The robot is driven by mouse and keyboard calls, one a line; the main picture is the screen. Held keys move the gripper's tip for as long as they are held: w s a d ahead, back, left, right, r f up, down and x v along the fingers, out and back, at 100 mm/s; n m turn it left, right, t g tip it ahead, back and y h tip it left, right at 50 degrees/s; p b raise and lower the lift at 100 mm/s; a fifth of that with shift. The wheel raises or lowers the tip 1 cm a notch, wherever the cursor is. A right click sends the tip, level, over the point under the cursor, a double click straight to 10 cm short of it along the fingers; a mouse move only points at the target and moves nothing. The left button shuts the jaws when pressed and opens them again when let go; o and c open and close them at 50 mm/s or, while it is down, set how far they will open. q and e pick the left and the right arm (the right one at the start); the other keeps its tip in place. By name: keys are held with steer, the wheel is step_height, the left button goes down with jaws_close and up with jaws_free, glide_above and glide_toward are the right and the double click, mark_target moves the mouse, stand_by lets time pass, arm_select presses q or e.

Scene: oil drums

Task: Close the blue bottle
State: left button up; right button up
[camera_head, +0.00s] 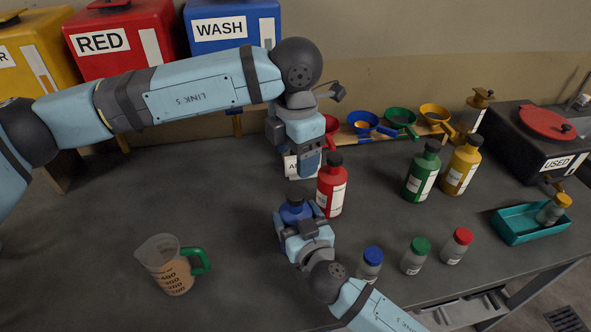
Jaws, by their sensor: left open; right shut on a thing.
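The blue bottle (294,211) stands upright on the dark table, left of the red bottle (331,187). Its upper part shows; its lower body is hidden by my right gripper (297,229), which is shut on it from the front. The top of the blue bottle looks blue and dark, and I cannot make out a black cap on it. My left gripper (304,168) is open and points down behind the blue bottle, beside the red one. I see no cap between its fingers.
A green bottle (421,174) and a yellow bottle (461,168) with black caps stand right. Small jars (412,260) line the front. A measuring jug (169,265) stands front left. Funnels (398,120) sit behind, and a teal tray (528,226) right. The table's left middle is clear.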

arm_select(q)
steer(key=shift+r, duration=0.45)
arm_select(e)
steer(key=o, duration=1.7)
arm_select(q)
steer(key=shift+f, duration=0.1)
arm_select(e)
steer(key=shift+s, duration=0.1)
steer(key=shift+s+d+f, duration=0.1)
steer(key=shift+s+d, duration=0.05)
steer(key=shift+s, duration=0.1)
arm_select(q)
step_height(320, 180, down, 3)
steer(key=b, duration=0.3)
arm_select(e)
steer(key=v, duration=1.3)
steer(key=shift+s, duration=0.1)
